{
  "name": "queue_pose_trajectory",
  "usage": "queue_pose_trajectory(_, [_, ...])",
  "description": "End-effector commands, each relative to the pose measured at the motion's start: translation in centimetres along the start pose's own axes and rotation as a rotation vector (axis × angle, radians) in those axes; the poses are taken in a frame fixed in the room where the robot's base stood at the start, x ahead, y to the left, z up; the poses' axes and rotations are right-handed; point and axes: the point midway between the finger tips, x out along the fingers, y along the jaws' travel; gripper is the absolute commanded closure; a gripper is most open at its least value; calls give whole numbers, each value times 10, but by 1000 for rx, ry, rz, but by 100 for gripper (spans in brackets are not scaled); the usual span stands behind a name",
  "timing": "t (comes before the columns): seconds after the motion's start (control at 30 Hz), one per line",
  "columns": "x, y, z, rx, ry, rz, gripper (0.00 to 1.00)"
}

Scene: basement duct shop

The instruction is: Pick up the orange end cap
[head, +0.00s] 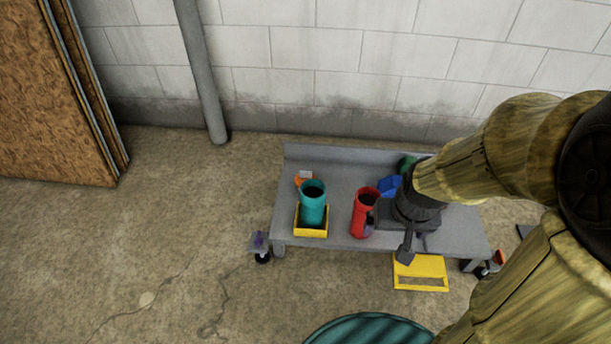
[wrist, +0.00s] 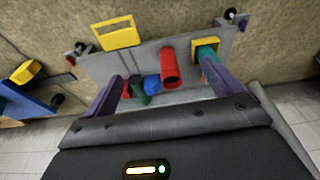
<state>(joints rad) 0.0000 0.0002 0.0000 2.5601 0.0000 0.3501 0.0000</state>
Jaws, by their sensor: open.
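A small orange piece, which looks like the end cap (head: 299,181), lies on the grey bench behind the teal cylinder (head: 313,205), partly hidden by it, with a whitish patch beside it.
The teal cylinder stands in a yellow tray (head: 311,233). A red cylinder (head: 362,214) stands between that tray and my gripper. Blue (head: 389,187) and green (head: 407,163) pieces are behind my gripper. A raised lip (head: 340,153) runs along the bench's back.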

Motion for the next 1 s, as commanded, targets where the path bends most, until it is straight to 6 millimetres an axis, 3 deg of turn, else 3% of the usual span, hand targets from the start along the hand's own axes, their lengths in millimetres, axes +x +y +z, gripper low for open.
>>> queue_pose_trajectory(0.03, [-29,0,-7,0,1,0,8])
queue_pose_trajectory(0.3, [-88,0,-21,0,1,0,8])
queue_pose_trajectory(0.43, [-97,0,-23,0,0,0,8])
queue_pose_trajectory(0.73, [-95,0,-22,0,0,0,8])
queue_pose_trajectory(1.0, [-95,0,-22,0,0,0,61])
